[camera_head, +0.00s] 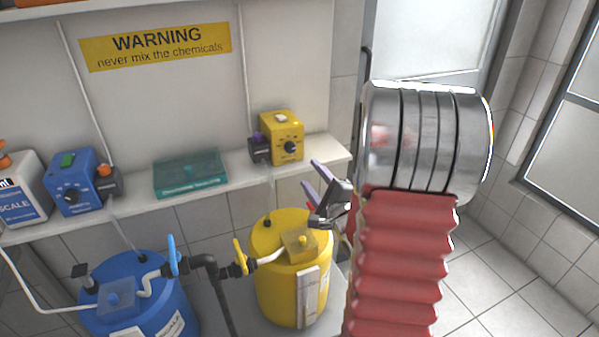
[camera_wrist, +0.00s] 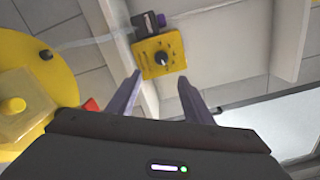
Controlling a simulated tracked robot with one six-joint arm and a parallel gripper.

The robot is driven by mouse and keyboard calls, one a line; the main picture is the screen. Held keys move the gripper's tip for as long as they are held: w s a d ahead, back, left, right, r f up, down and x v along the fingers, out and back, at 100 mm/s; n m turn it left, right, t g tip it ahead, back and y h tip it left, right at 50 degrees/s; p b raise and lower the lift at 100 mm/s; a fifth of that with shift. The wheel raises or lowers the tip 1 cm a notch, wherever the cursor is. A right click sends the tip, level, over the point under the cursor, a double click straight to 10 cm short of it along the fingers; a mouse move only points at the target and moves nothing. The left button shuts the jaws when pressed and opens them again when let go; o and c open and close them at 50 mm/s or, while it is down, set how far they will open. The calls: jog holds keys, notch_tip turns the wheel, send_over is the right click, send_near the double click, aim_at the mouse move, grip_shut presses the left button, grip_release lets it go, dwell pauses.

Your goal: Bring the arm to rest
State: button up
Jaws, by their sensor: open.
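My gripper (camera_head: 322,192) is in the right half of the head view, partly hidden behind my own red bellows arm and metal joint. It is beside and above the yellow tank (camera_head: 272,240), in front of the shelf's right end. In the wrist view, the two purple fingers of my gripper (camera_wrist: 160,92) stand apart with nothing between them. Beyond the fingertips is the yellow pump box (camera_wrist: 158,56) with a black knob; it also shows on the shelf in the head view (camera_head: 281,138).
A white shelf (camera_head: 232,176) carries a blue pump box (camera_head: 75,182) and a teal box (camera_head: 190,173). Below are a blue tank (camera_head: 140,300), a blue valve handle (camera_head: 172,254) and a yellow valve handle (camera_head: 240,257) on pipes. Tiled floor (camera_head: 500,290) is clear at right.

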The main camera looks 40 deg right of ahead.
dwell(0.3)
jog(key=s+d+f+n+g+h, duration=0.1)
jog(key=s+d+f+n+g, duration=0.15)
jog(key=f, duration=0.25)
jog(key=s+d+f+n+g, duration=0.1)
jog(key=s+f+n+g, duration=0.1)
jog(key=f+n+g, duration=0.3)
jog(key=s+a+f+n+g, duration=0.2)
jog(key=s+a+n+g, duration=0.2)
jog(key=s+n, duration=0.15)
jog(key=s+a+r+n+y, duration=0.2)
jog(key=a+r, duration=0.4)
jog(key=a, duration=0.4)
jog(key=s+a+r+n+y, duration=0.1)
jog(key=s+a+r+n, duration=0.3)
jog(key=a, duration=0.7)
jog(key=s+a+r+n+y, duration=0.2)
jog(key=s+a+r+n, duration=0.2)
jog(key=a+r+n, duration=0.3)
jog(key=a, duration=0.3)
jog(key=shift+a+r+y, duration=0.3)
jog(key=shift+a, duration=0.05)
jog(key=shift+c, duration=0.3)
